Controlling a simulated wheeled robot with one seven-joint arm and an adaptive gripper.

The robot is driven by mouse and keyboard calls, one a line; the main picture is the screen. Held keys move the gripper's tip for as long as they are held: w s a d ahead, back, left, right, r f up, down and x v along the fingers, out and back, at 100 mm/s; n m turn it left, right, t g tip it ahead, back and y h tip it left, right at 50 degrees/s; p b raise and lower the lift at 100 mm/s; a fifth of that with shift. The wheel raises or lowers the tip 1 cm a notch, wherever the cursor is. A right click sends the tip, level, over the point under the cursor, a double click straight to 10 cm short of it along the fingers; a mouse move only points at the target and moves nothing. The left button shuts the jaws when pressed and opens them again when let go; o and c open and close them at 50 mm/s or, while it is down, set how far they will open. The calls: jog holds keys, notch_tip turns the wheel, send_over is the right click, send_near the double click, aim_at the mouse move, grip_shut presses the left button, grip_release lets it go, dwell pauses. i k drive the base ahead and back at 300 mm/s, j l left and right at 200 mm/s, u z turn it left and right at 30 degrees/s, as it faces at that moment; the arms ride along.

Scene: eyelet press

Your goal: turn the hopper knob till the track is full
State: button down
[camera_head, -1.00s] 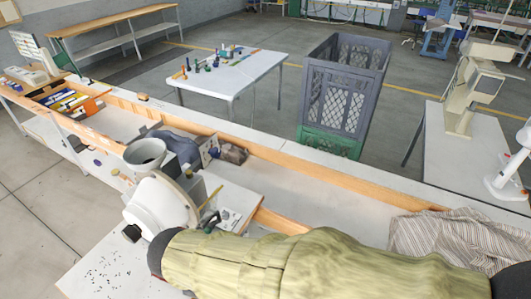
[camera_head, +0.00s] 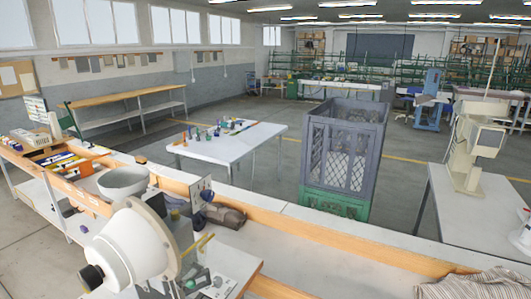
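The eyelet press stands at the lower left, with a pale grey hopper bowl (camera_head: 122,181) above a large white rounded drum (camera_head: 133,245). A dark knob (camera_head: 91,277) sticks out at the drum's lower left. A yellowish bar (camera_head: 197,246) slants on the drum's right side. I cannot make out the track or how full it is. My gripper is not in view.
A workbench with a wooden edge (camera_head: 270,225) runs across the foreground. A striped cloth (camera_head: 480,285) lies at its right end. Behind it stand a grey and green crate (camera_head: 343,165), a white table (camera_head: 225,143) with small items, and a beige machine (camera_head: 475,140).

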aim_at(91, 277)
jog(key=u, duration=0.4)
jog(key=i+l+u, duration=0.1)
jog(key=u, duration=0.75)
jog(key=l+u, duration=0.1)
jog(key=u, duration=0.3)
jog(key=l+u, duration=0.1)
jog(key=u, duration=0.3)
jog(key=i, duration=0.05)
